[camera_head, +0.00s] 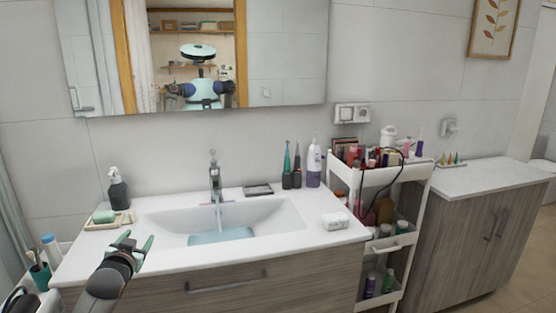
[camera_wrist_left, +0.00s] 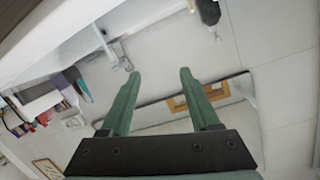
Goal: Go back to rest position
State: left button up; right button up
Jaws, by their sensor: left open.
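My left gripper (camera_head: 133,245) is open and empty in the head view, in front of the left part of the sink counter, with its arm coming in from the lower left. In the left wrist view its two green fingers (camera_wrist_left: 158,95) stand apart with nothing between them. That view is tilted and shows the wall, the mirror and the cart side of the room. My right gripper does not show directly in the head view; only a small robot reflection appears in the mirror (camera_head: 285,60).
A sink (camera_head: 290,215) fills the counter's middle. A soap dispenser (camera_head: 117,189) and soap tray (camera_head: 96,225) are at left, bottles (camera_head: 314,165) behind, a white box (camera_head: 335,221) at right. The cosmetics cart (camera_head: 409,183) stands right of the counter. A toothbrush cup (camera_head: 41,275) is at lower left.

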pick_arm(q)
jog(key=s+d+f+m+g+h, duration=0.1)
jog(key=s+d+f+h, duration=0.1)
jog(key=s+d+f, duration=0.65)
jog(key=s+d+f+m+g+h, duration=0.15)
jog(key=s+d+f, duration=0.35)
jog(key=s+f, duration=0.6)
jog(key=s+d+f+g, duration=0.1)
jog(key=s+d+f, duration=0.1)
jog(key=s, duration=0.5)
jog(key=s+d+f+n+g+h, duration=0.1)
jog(key=s+d+f, duration=0.2)
jog(key=s+f, duration=0.2)
jog(key=s+d+f+n+g+h, duration=0.1)
jog(key=s+d+f, duration=0.1)
jog(key=s, duration=0.7)
jog(key=shift+d+f+g, duration=0.3)
jog(key=shift+f+g, duration=0.05)
jog(key=shift+f, duration=0.35)
dwell(3.2)
